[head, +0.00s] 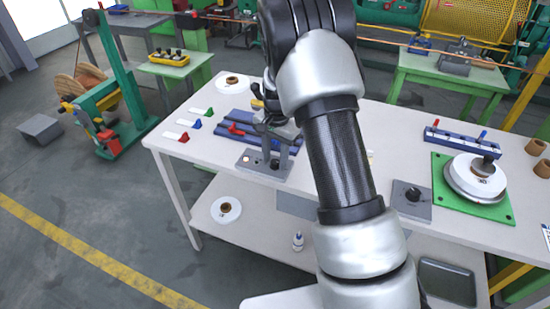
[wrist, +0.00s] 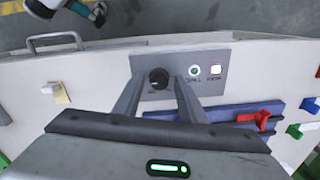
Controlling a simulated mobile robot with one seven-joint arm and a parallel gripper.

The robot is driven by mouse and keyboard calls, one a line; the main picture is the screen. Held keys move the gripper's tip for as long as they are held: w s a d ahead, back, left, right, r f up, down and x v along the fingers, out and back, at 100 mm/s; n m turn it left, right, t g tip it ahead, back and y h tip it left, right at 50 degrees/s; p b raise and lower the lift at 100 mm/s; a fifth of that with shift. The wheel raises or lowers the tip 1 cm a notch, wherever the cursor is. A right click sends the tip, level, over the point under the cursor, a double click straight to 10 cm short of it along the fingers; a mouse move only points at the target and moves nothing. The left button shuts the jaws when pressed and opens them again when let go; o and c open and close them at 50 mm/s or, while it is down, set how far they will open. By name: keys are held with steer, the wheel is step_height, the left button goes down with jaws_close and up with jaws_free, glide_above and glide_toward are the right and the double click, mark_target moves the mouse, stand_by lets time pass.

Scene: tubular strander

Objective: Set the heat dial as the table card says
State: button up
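The heat dial (wrist: 158,78) is a small black knob on a grey panel (wrist: 173,92). A green-ringed light (wrist: 195,71) and a whitish lit button (wrist: 216,70) sit to its right in the wrist view. My gripper (wrist: 159,84) is open, one finger on each side of the dial; I cannot tell whether they touch it. In the head view the panel (head: 247,166) lies at the table's front edge, with my gripper (head: 274,152) over it. The dial's setting is too small to read.
Blue rails with a red clamp (head: 236,129) lie behind the panel on the white table (head: 330,200). Red, blue and green tagged pieces (head: 183,123) lie left. A grey box with a black knob (head: 411,201) and a green plate with a white spool (head: 478,178) stand right.

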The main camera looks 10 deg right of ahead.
mark_target(277, 163)
stand_by(0.3)
step_height(277, 163, up, 17)
steer(key=p, duration=0.1)
steer(key=shift+s+d+r, duration=0.15)
steer(key=shift+s+d, duration=0.1)
steer(key=shift+s, duration=0.05)
steer(key=s+r+n+t+p, duration=0.3)
steer(key=s+r+n+p, duration=0.1)
steer(key=s+r, duration=1.05)
steer(key=s+r+n+t+p, duration=0.2)
steer(key=s+n, duration=0.3)
steer(key=s, duration=1)
steer(key=shift+a+r+p, duration=0.15)
steer(key=shift+r+p, duration=0.2)
steer(key=shift+p, duration=0.1)
